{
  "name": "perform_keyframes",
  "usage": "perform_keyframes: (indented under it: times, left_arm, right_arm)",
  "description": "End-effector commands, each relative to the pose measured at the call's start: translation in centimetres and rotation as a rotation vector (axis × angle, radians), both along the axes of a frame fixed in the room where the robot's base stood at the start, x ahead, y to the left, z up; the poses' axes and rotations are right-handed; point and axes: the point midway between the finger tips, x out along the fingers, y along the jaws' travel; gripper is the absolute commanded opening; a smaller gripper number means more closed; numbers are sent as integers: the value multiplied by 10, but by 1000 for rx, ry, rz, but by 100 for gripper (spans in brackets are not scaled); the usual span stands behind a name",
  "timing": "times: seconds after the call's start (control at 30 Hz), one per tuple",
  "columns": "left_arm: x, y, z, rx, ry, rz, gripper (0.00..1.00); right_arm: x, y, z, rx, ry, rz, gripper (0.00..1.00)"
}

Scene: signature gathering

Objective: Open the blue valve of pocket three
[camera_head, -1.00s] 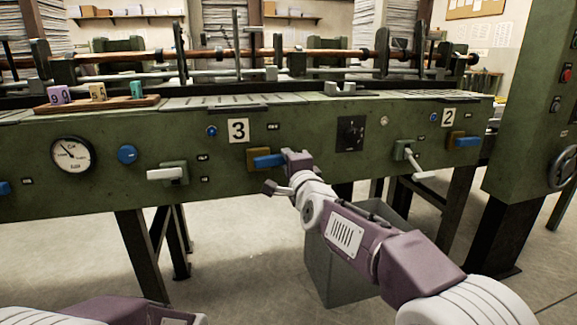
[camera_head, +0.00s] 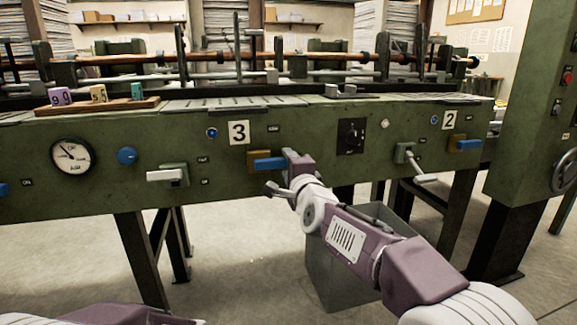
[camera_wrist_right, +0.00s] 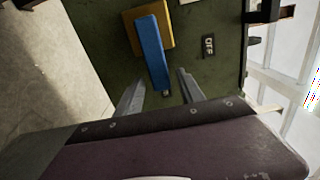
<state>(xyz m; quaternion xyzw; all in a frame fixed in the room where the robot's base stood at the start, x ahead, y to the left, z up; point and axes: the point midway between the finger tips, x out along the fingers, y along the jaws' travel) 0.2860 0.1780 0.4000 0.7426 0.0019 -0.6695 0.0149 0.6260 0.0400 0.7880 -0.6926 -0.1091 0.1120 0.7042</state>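The blue valve lever (camera_head: 268,164) of pocket three sits on a yellow-orange base (camera_head: 257,155) under the number 3 plate (camera_head: 239,132). It lies nearly level, its free end pointing right. My right gripper (camera_head: 281,172) is at that free end. In the right wrist view, the blue lever (camera_wrist_right: 152,52) reaches toward the gap between the two spread fingers (camera_wrist_right: 160,92). The gripper is open, with space on both sides of the lever; I cannot tell whether it touches. My left gripper is out of view; only part of my left arm shows at bottom left.
A white-handled lever (camera_head: 166,175) and a blue knob (camera_head: 127,155) are left on the green panel (camera_head: 90,195). A grey bin (camera_head: 335,265) stands below my right arm.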

Motion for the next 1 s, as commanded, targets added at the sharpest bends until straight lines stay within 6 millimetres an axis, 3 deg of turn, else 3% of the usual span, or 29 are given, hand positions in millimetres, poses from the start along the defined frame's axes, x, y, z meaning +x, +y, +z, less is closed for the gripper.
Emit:
perform_keyframes:
  times: [0.23,0.63,1.0]
  left_arm:
    - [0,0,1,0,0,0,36]
    - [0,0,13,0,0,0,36]
    - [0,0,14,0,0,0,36]
  right_arm:
    - [-12,-4,1,-2,-1,1,45]
    - [-80,-26,2,0,0,1,45]
    - [-86,-29,1,0,0,-1,45]
